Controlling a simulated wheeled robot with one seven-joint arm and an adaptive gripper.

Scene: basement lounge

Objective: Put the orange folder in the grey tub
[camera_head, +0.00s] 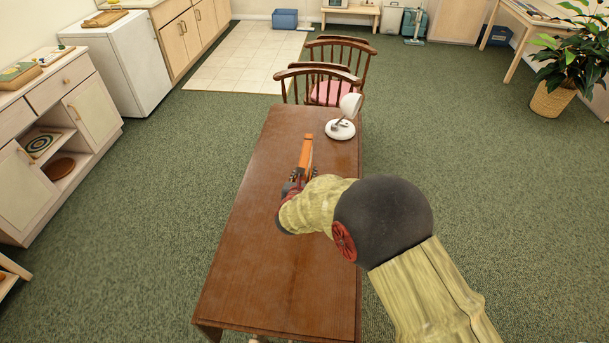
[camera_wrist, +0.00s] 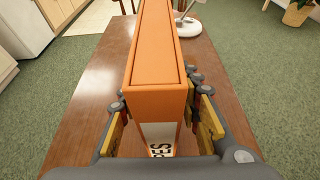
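The orange folder (camera_wrist: 158,45) stands upright, its narrow orange side up and its near end, with a partly readable label, facing my wrist. In the head view the folder (camera_head: 306,151) is over the brown table, just beyond my gripper (camera_head: 294,185). In the wrist view my gripper (camera_wrist: 158,108) has one finger on each side of the folder's near end. The fingers lie very close to its sides; I cannot tell whether both press on it. The folder's underside is hidden, so I cannot tell whether it rests on the table. I cannot make out a grey tub.
A white lamp (camera_head: 340,129) stands on the far right of the table (camera_head: 290,290), near the folder. Wooden chairs (camera_head: 318,84) stand at the table's far end. The near table top is bare. A low cabinet (camera_head: 52,130) stands at left; a blue box (camera_head: 285,19) is far back.

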